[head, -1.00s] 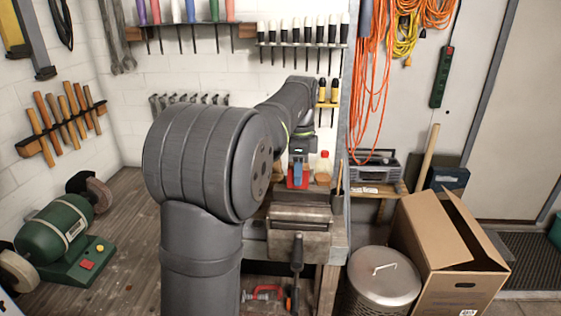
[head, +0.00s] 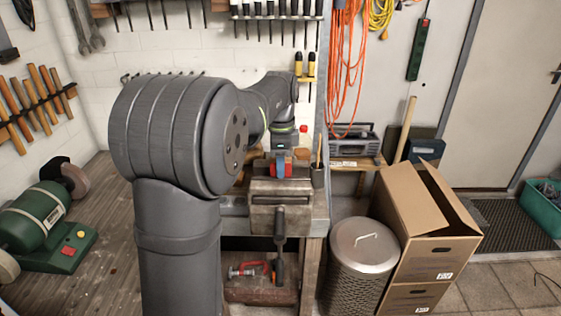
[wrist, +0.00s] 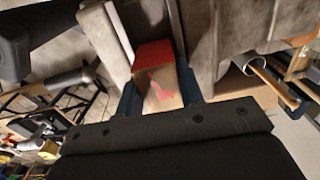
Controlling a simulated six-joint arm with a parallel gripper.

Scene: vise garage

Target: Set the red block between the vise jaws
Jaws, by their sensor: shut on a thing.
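The red block (wrist: 153,53) is held between the blue fingers of my gripper (wrist: 158,92) in the wrist view. Its near face is tan with a red mark. In the head view my gripper (head: 278,171) is right at the top back of the grey vise (head: 281,192), with red of the block (head: 289,170) showing beside a blue finger. In the wrist view grey metal parts of the vise (wrist: 203,40) lie on both sides of the block. I cannot tell how deep the block sits between the jaws or whether it touches them.
A dark cup (head: 318,176) with a stick stands just right of the vise. The vise handle (head: 279,230) hangs in front. A metal bin (head: 362,262) and cardboard box (head: 425,225) stand at right; a green bench grinder (head: 38,225) is at left.

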